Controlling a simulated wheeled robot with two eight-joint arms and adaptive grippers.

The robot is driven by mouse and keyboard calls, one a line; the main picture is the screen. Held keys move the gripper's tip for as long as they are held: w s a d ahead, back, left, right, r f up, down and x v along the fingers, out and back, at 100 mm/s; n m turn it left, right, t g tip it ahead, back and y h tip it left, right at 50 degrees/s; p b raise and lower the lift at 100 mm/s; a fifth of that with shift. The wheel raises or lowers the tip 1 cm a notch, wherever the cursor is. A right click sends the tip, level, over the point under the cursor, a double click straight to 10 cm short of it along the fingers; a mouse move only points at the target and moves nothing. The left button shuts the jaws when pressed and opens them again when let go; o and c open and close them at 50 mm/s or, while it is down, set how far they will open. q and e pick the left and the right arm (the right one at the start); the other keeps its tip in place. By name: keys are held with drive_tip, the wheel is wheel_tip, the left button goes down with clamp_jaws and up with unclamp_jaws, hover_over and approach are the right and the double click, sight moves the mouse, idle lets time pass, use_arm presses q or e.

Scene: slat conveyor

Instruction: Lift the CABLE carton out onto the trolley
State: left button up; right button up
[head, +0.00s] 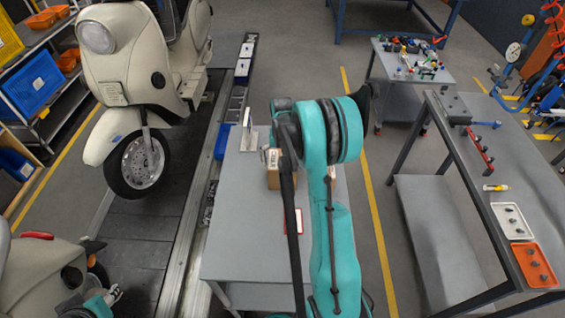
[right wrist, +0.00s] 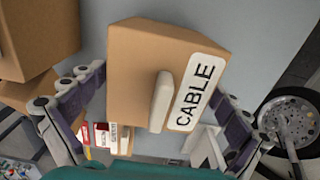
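The CABLE carton (right wrist: 136,75) is a brown box with a white label reading CABLE, tilted in the right wrist view. My right gripper (right wrist: 161,84) is open, with one finger on either side of the carton; I cannot tell whether they touch it. A pale bar lies across the carton's near face. In the head view my right arm hides the gripper and most of the cartons on the grey table (head: 240,235). A brown carton (head: 272,180) shows beside the arm; its name is unreadable. My left gripper (head: 108,296) is small at the lower left, its fingers unclear.
Other brown cartons (right wrist: 38,35) stand close on the left in the right wrist view. A cream scooter (head: 125,80) stands on the conveyor left of the table. A wheeled grey trolley (head: 395,72) carrying small parts is at the back right. A workbench (head: 460,150) stands at right.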

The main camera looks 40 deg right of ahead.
wheel_tip(320, 180, up, 12)
idle(0.6)
idle(0.4)
drive_tip(key=s+a+n+t+b, duration=0.2)
drive_tip(key=s+a+b, duration=0.2)
drive_tip(key=a, duration=0.4)
drive_tip(key=s+a+n+t+b, duration=0.1)
drive_tip(key=s+a+n+b, duration=0.15)
drive_tip(key=a, duration=0.55)
drive_tip(key=s+a+f+n+t+b, duration=0.3)
drive_tip(key=s+a+f+b, duration=0.3)
drive_tip(key=s+a+f, duration=0.2)
drive_tip(key=shift+s+a+t, duration=0.6)
drive_tip(key=shift+s+a, duration=0.35)
drive_tip(key=shift+s, duration=0.1)
